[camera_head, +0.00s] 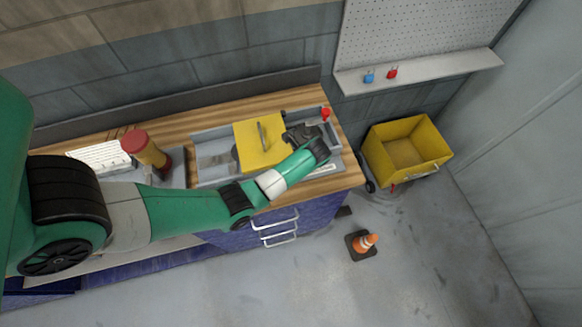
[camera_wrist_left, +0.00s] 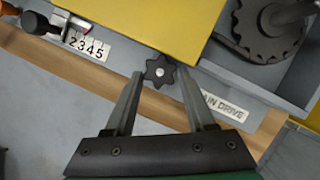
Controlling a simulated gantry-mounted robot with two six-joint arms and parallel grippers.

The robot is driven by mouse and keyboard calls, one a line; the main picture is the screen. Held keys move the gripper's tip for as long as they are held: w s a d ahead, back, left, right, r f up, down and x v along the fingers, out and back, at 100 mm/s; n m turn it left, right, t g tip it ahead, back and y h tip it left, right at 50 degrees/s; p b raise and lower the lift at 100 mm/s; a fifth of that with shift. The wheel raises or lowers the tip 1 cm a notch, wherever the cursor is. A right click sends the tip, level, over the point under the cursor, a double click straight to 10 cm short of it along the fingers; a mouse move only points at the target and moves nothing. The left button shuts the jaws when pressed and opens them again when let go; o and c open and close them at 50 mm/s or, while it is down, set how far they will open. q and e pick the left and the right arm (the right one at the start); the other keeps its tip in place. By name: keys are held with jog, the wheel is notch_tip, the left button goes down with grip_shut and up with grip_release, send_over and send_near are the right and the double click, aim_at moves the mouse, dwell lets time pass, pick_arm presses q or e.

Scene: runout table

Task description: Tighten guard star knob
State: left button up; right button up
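The black star knob (camera_wrist_left: 160,71) sits at the edge of the yellow guard (camera_wrist_left: 155,20) in the left wrist view. My left gripper (camera_wrist_left: 160,76) is open, with one finger on each side of the knob. A narrow gap seems to show on both sides. The knob cannot be made out in the head view. My right gripper is not in view.
A black toothed wheel (camera_wrist_left: 268,30) and a "2345" counter (camera_wrist_left: 88,46) flank the guard. A red-and-yellow cylinder (camera_head: 146,150) stands at the bench's left. A yellow bin (camera_head: 431,163) and an orange cone (camera_head: 364,242) are on the floor. Padlocks lie on the wall shelf (camera_head: 440,70).

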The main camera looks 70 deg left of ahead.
pick_arm(q)
grip_shut()
jog(key=shift+r, duration=0.1)
jog(key=shift+r+m+p, duration=0.1)
jog(key=shift+m+p, duration=0.3)
jog(key=shift+p, duration=0.2)
jog(key=m+p, duration=0.1)
jog(key=p, duration=0.1)
jog(key=m+t+p, duration=0.1)
jog(key=m+p, duration=0.1)
jog(key=m+t+p, duration=0.1)
jog(key=m+p, duration=0.1)
jog(key=shift+s+r+y+p, duration=0.15)
jog(key=shift+s+y+p, duration=0.15)
jog(key=shift+s, duration=0.05)
jog(key=m+t+p, duration=0.1)
jog(key=m+p, duration=0.1)
jog(key=m, duration=0.1)
jog(key=shift+s+p, duration=0.15)
jog(key=shift+p, duration=0.2)
jog(key=shift+f+m+t, duration=0.25)
jog(key=shift+m+t, duration=0.05)
jog(key=shift+o, duration=1.3)
grip_release()
